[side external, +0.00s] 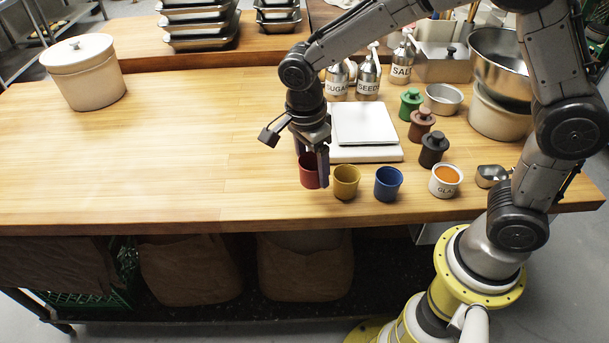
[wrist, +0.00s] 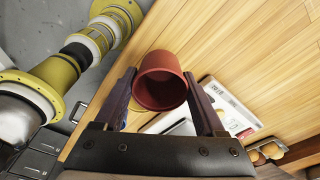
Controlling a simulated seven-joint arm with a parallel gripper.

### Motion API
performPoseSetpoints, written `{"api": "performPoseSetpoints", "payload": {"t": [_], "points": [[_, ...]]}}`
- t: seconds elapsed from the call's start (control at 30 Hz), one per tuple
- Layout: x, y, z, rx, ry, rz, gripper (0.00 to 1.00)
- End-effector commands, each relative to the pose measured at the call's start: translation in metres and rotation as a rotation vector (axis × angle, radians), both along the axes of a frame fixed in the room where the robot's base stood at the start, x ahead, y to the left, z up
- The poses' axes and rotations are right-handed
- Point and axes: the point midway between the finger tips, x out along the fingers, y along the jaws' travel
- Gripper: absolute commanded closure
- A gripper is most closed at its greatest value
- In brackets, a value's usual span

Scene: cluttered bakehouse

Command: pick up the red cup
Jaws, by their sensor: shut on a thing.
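The red cup (side external: 309,172) is at the left end of a row of cups near the table's front edge. My gripper (side external: 313,166) points down from above, with its fingers on either side of the cup. In the wrist view the red cup (wrist: 160,82) sits between the two fingers (wrist: 160,88), its open mouth facing the camera, and the fingers are shut on it. A finger hides part of the cup in the side view. I cannot tell whether its base touches the table.
A yellow cup (side external: 346,182) stands close on the right, then a blue cup (side external: 388,184) and a white labelled pot (side external: 445,181). A white scale (side external: 365,126) lies behind. Labelled shakers (side external: 368,78) stand further back. The wooden table (side external: 180,150) is clear to the left.

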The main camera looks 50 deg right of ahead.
Motion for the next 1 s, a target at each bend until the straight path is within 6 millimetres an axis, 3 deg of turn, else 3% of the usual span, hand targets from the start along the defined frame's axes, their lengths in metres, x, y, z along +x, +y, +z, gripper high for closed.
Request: {"api": "performPoseSetpoints", "payload": {"t": [0.17, 0.4, 0.63, 0.8, 0.87, 1.0], "points": [[-0.032, -0.008, 0.042, 0.003, -0.007, 0.002, 0.82], [-0.082, -0.021, 0.062, 0.002, -0.004, 0.0, 0.82], [-0.11, -0.028, 0.074, 0.001, -0.001, 0.0, 0.82], [-0.109, -0.028, 0.078, 0.001, 0.0, 0.056, 0.82], [-0.098, -0.028, 0.076, -0.001, 0.002, 0.091, 0.82], [-0.066, -0.05, 0.064, -0.001, 0.005, 0.097, 0.82]]}}
